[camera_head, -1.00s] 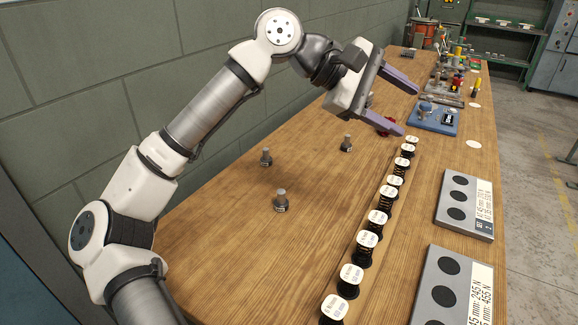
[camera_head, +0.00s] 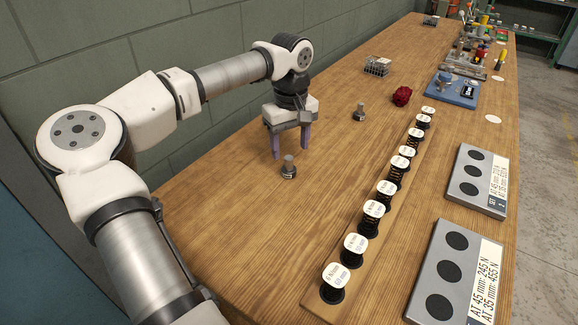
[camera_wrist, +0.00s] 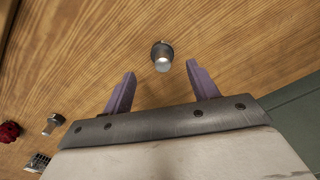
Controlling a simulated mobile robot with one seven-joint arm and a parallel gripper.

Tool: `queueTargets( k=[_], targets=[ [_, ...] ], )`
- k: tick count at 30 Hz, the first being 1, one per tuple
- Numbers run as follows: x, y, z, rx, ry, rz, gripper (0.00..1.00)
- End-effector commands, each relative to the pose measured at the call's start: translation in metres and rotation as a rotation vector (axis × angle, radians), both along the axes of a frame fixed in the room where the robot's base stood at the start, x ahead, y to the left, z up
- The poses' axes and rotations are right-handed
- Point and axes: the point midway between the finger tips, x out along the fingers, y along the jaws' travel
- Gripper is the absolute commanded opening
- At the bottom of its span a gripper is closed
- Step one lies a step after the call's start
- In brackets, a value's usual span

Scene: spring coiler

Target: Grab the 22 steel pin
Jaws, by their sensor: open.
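A steel pin (camera_head: 289,167) with a dark round base stands upright on the wooden table, just in front of my gripper (camera_head: 290,149). My gripper points down, open and empty, with its purple fingers apart. In the wrist view, a pin (camera_wrist: 162,55) shows beyond and between the open fingertips (camera_wrist: 161,70), not held. A second steel pin (camera_head: 359,111) stands farther back to the right; a pin also shows at the lower left of the wrist view (camera_wrist: 53,123). A third pin seen earlier is not visible now. No size marking on the pins is readable.
A row of labelled springs (camera_head: 375,208) stands on a wooden strip right of the pins. Two grey plates (camera_head: 440,275) with dark discs lie near the right edge. A red object (camera_head: 402,96) and a wire basket (camera_head: 377,66) are farther back. A block wall borders the left.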

Motion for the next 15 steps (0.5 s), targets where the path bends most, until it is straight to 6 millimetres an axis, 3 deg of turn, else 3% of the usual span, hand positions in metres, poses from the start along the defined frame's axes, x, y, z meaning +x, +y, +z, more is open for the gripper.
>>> queueTargets(
  k=[7, 15],
  targets=[
    [-0.001, 0.001, -0.018, -0.002, 0.003, 0.0, 0.59],
    [-0.002, 0.004, -0.056, -0.002, 0.002, 0.0, 0.59]
  ],
)
